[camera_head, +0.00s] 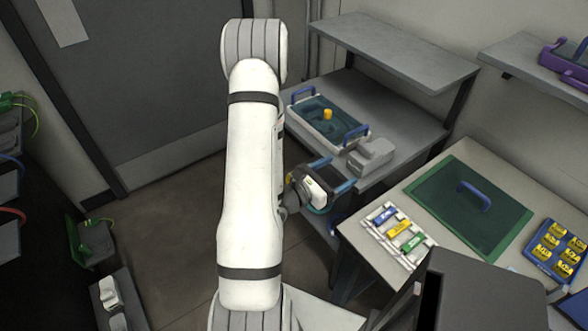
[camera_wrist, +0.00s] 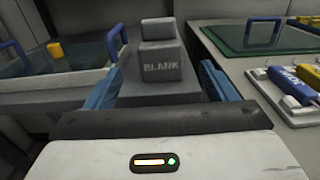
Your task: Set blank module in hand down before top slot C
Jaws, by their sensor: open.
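The grey blank module (camera_wrist: 161,67), a stepped block lettered BLANK, stands upright straight ahead in the wrist view. It also shows in the head view as a grey block (camera_head: 371,156) on the grey bench, near its front edge. My gripper (camera_wrist: 160,82) is open, with one blue finger to each side of the module's lower part and a visible gap on both sides. In the head view, my gripper (camera_head: 341,172) is at the bench's front edge, just short of the module. No slot marked C can be made out in either view.
A tray (camera_head: 327,129) with blue handles and a yellow knob is left of the module. The right-hand table (camera_head: 353,226) bears a green panel (camera_head: 440,203), a rack of coloured modules (camera_head: 398,234) and a blue tray of yellow pieces (camera_head: 541,262). A shelf (camera_head: 392,49) overhangs the bench.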

